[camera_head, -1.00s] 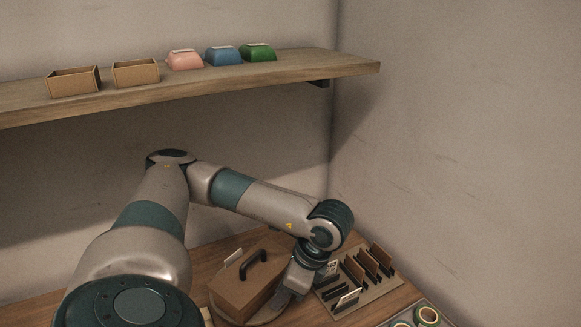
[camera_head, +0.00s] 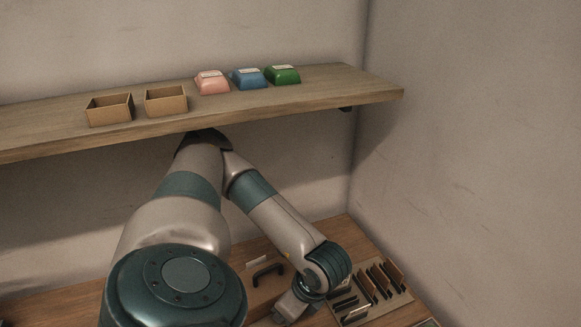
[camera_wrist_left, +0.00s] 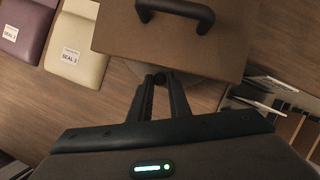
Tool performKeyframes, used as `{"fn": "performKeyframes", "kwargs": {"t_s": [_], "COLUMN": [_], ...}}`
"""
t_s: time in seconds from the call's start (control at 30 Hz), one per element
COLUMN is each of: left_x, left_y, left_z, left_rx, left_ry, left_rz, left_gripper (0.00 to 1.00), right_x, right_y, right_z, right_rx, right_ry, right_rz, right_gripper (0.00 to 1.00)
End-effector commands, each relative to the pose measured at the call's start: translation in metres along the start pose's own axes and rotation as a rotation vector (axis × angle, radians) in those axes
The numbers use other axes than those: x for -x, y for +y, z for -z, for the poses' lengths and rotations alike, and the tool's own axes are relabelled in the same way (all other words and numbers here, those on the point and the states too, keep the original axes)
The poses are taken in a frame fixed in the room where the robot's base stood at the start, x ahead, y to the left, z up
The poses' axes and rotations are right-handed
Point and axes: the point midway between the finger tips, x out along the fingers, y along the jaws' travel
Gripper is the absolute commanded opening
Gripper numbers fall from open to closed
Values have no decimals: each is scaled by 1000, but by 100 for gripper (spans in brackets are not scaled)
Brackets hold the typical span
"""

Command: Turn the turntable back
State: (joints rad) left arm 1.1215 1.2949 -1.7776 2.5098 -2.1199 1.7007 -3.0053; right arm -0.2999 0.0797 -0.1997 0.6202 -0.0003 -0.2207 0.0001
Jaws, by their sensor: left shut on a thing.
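The turntable (camera_wrist_left: 205,92) shows in the left wrist view as a greyish disc edge under a brown box (camera_wrist_left: 165,42). The box has a black handle (camera_wrist_left: 185,10) and sits over most of the turntable. My left gripper (camera_wrist_left: 158,78) is right at the box's near side, with its fingers close together on the turntable's edge; the exact gripped part is hard to see. In the head view the box (camera_head: 262,292) is partly hidden behind my left arm, and my left gripper is at its right side. My right gripper is not in view.
A rack with several upright slats (camera_head: 375,290) stands close to the right of my left gripper. Purple (camera_wrist_left: 22,28) and cream (camera_wrist_left: 75,45) labelled pieces lie left of the box. A shelf (camera_head: 60,140) with two open boxes and three coloured containers hangs above my arm.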

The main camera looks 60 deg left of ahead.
Motion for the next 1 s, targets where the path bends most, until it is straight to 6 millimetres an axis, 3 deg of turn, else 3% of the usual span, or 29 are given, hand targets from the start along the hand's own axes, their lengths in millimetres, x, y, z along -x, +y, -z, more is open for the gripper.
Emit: {"fn": "performKeyframes", "kwargs": {"t_s": [0.37,0.4,0.77,1.0], "left_x": [0,0,1,13], "left_y": [0,0,0,0], "left_z": [-1,-2,-1,-2], "left_rx": [1,1,0,-1], "left_ry": [-3,-3,-1,-1], "left_rz": [3,3,2,2], "left_gripper": [0,24,24,24], "right_x": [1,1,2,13], "right_y": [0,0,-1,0], "right_z": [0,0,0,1], "right_rx": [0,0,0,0], "right_ry": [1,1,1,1], "right_rz": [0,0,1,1], "right_gripper": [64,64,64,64]}}
